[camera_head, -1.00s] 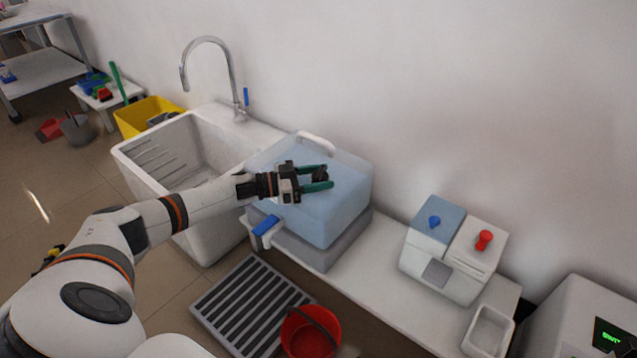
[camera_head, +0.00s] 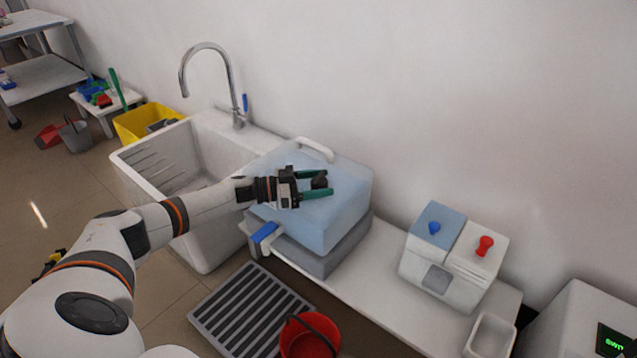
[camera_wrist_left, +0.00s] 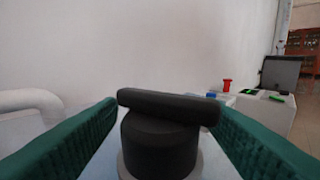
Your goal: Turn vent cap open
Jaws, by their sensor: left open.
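The vent cap (camera_wrist_left: 160,140) is a black round knob with a flat bar across its top. It stands on top of the translucent blue lid (camera_head: 335,215) of a box on the counter. In the left wrist view the cap is between the two green fingers, with a gap on each side. My left gripper (camera_head: 318,184) is open around the cap, above the lid; the cap also shows between the fingers in the head view (camera_head: 320,182). My right gripper is not in view.
A white handle (camera_head: 314,148) rises at the lid's back edge, and a blue latch (camera_head: 265,232) is at the front left. A sink (camera_head: 190,160) with a tap stands left. A white device (camera_head: 450,260) with blue and red knobs is right. A red bucket (camera_head: 309,340) is below.

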